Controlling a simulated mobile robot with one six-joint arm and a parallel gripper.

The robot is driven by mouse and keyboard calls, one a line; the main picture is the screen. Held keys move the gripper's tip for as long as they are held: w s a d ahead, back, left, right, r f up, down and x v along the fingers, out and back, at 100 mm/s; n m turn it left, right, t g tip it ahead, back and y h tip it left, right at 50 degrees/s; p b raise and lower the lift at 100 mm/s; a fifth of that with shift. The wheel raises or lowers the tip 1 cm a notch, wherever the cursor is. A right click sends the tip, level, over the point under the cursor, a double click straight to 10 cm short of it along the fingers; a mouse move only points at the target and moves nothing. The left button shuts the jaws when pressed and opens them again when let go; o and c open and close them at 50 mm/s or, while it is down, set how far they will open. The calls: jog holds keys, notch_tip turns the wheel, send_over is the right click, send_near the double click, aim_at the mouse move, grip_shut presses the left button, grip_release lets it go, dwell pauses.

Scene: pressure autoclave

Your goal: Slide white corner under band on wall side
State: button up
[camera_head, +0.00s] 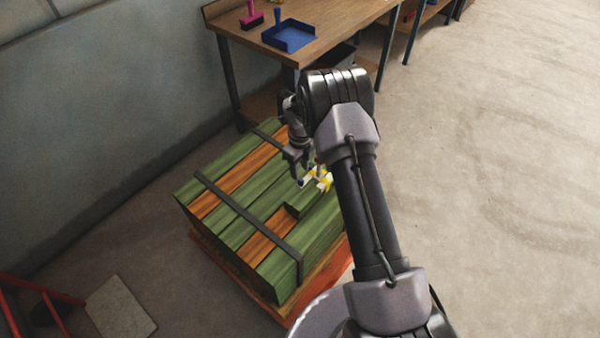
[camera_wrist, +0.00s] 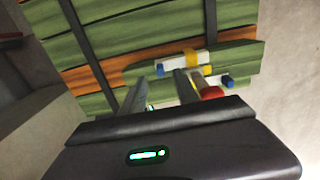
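A stack of green and orange boards (camera_head: 225,195) carries a dark near band (camera_head: 245,212) and a far band (camera_head: 262,133) partly hidden by my arm. Both bands look empty of corners at the wall side. White corner pieces (camera_head: 309,176) with yellow and blue marks lie on top, right of the near band. The wrist view shows one white corner (camera_wrist: 178,69) with a yellow stripe and blue end, and another with a red end (camera_wrist: 211,92). My gripper (camera_wrist: 160,76) is over the stack beside them, fingers apart; nothing is clearly held between them.
The wall (camera_head: 90,120) runs along the stack's left side with a floor gap between. The stack sits on an orange pallet (camera_head: 245,287). A workbench (camera_head: 335,22) with a blue tray (camera_head: 288,36) stands behind. A red frame (camera_head: 40,288) is at lower left. Floor at right is clear.

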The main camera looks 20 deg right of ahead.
notch_tip(320, 180, up, 23)
jog(key=s+a+n+t+p, duration=0.1)
jog(key=s+a+n+p, duration=0.1)
jog(key=n+p, duration=0.2)
jog(key=s+a+r+n+t, duration=0.2)
jog(key=s+r+n, duration=0.6)
jog(key=r, duration=0.5)
jog(key=s+a+r+n+t+y, duration=0.1)
jog(key=s+a+r+n, duration=0.1)
jog(key=s+n, duration=0.4)
jog(key=s+a+r+n+t+y, duration=0.1)
jog(key=s+n, duration=0.5)
jog(key=s, duration=1.1)
notch_tip(320, 180, up, 2)
jog(key=shift+a+r+n+t, duration=0.1)
jog(key=shift+a+n+t, duration=0.3)
jog(key=shift+a, duration=0.15)
